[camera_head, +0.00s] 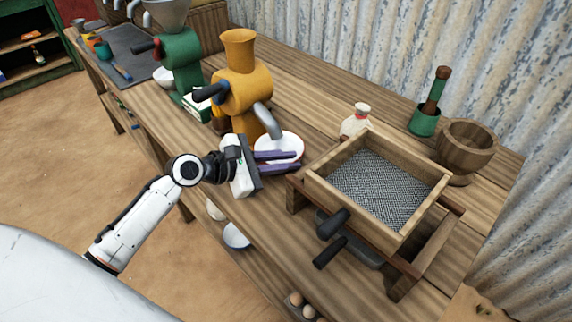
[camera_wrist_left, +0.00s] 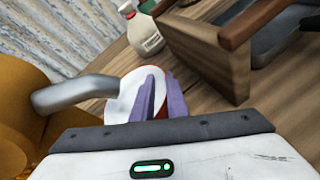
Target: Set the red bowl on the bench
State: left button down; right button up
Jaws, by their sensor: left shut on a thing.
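The red bowl shows mostly as a pale round inside (camera_head: 287,141) under the spout of the yellow grinder (camera_head: 246,88). In the left wrist view its white inside (camera_wrist_left: 123,97) shows beside the fingers, with a strip of red between them. My left gripper (camera_head: 298,160), with purple fingers, is shut on the near side of the bowl. The fingers hide part of the bowl, and I cannot tell whether its base touches the wooden bench (camera_head: 310,92). My right gripper is not in view.
A wooden sieve box (camera_head: 318,190) on a stand is close on the right. A white bottle (camera_head: 356,120), a green cup with a pestle (camera_head: 424,122) and a wooden mortar (camera_head: 466,146) stand behind. A green grinder (camera_head: 181,56) stands left. Bare bench lies behind the bowl.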

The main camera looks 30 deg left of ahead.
pick_arm(q)
jog(key=shift+f, duration=0.6)
jog(key=shift+f, duration=0.1)
jog(key=c, duration=1.7)
grip_release()
jog(key=v, duration=1.2)
jog(key=shift+s, duration=0.1)
